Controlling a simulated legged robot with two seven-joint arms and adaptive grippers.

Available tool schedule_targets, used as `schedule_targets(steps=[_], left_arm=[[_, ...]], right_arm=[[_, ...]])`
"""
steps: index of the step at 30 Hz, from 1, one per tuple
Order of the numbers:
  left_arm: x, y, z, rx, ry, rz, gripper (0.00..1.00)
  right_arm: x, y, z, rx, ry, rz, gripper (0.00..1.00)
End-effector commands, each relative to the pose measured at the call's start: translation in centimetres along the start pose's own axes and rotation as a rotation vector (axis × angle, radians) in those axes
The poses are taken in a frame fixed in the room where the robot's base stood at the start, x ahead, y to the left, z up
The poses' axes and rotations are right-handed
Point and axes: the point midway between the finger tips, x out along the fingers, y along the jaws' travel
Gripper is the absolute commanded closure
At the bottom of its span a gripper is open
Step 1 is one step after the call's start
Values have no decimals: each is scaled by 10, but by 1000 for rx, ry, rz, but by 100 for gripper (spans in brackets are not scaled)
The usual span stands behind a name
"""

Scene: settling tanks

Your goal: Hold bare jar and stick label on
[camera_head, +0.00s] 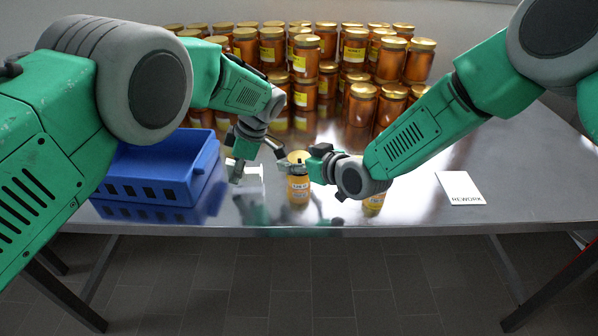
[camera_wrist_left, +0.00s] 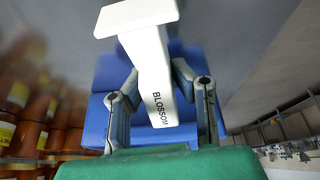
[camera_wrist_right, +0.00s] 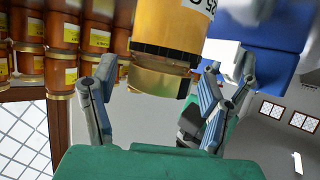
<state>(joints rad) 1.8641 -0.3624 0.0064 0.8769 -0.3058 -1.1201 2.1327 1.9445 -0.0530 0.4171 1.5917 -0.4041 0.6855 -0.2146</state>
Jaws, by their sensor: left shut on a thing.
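My left gripper (camera_head: 238,170) is shut on a white T-shaped piece marked BLOSSOM (camera_wrist_left: 155,85), left of the near jar. The piece also shows in the head view (camera_head: 256,178). That jar (camera_head: 298,190), amber with a gold lid, stands upright near the table's front edge. It bears a patch with dark print. My right gripper (camera_head: 312,168) is at the jar's right side. In the right wrist view the jar (camera_wrist_right: 170,35) and its lid lie between the spread fingers, with a gap visible on the left side.
A blue crate (camera_head: 150,193) stands at the left. Several amber jars (camera_head: 272,48) crowd the back. Another jar (camera_head: 374,203) stands partly hidden under my right arm. A white REWORK card (camera_head: 460,188) lies on the right. The metal table (camera_head: 520,190) is clear there.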

Motion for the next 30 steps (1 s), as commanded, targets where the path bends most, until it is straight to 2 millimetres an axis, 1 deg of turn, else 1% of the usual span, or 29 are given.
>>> schedule_targets(steps=[5, 8, 11, 15, 18, 21, 25, 30], left_arm=[[0, 0, 0, 0, 0, 0, 100], [0, 0, 0, 0, 0, 0, 100], [0, 0, 0, 0, 0, 1, 100], [0, 0, 0, 0, 0, 0, 100], [0, 0, 0, 0, 0, 0, 100], [0, 0, 0, 0, 0, 0, 100], [0, 0, 0, 0, 0, 0, 100], [0, 0, 0, 0, 0, 0, 100]], right_arm=[[-4, 0, 0, 0, 0, 0, 31], [-15, 1, 0, 0, 0, 1, 31], [-33, 1, 0, 0, 0, 1, 31], [-65, 1, 0, 1, -1, 1, 31], [-85, 2, 0, 2, -1, 1, 31], [-101, 2, 1, 2, -1, 1, 31], [-114, 2, 1, 1, -1, 0, 31], [-119, 1, 2, 1, -2, -1, 31]])
